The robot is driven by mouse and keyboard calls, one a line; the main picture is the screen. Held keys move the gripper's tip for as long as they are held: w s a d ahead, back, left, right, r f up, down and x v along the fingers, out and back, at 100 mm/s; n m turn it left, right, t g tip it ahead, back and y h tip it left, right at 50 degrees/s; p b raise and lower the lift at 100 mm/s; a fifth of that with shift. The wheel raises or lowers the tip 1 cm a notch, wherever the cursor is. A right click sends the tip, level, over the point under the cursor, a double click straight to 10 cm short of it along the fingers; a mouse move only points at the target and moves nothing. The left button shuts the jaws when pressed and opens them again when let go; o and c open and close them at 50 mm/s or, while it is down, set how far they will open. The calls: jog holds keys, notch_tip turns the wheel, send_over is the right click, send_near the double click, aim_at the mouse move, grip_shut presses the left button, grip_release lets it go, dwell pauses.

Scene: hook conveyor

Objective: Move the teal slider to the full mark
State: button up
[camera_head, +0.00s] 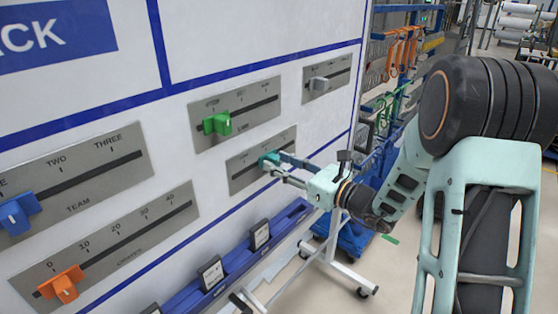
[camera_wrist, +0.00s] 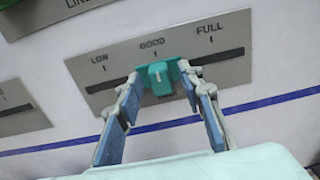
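The teal slider (camera_wrist: 160,78) sits on its grey plate (camera_wrist: 225,73), at the GOOD mark in the middle of a dark slot, between LOW on the left and FULL on the right. In the head view the teal slider (camera_head: 268,160) is partly hidden by my gripper (camera_head: 279,167). In the wrist view my gripper (camera_wrist: 158,82) has one finger on each side of the slider, with the fingertips near its back plate. The fingers stand apart and a gap shows beside the knob. I cannot tell whether either fingertip touches the slider.
A green slider (camera_head: 217,123) is up and left, and a grey slider (camera_head: 319,84) up and right. A blue slider (camera_head: 18,212) and an orange slider (camera_head: 61,283) are at the left. A blue ledge (camera_head: 185,303) with small cards runs below.

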jog(key=shift+w+a, duration=0.2)
jog(key=shift+a, duration=0.1)
grip_shut()
jog(key=shift+d, duration=0.1)
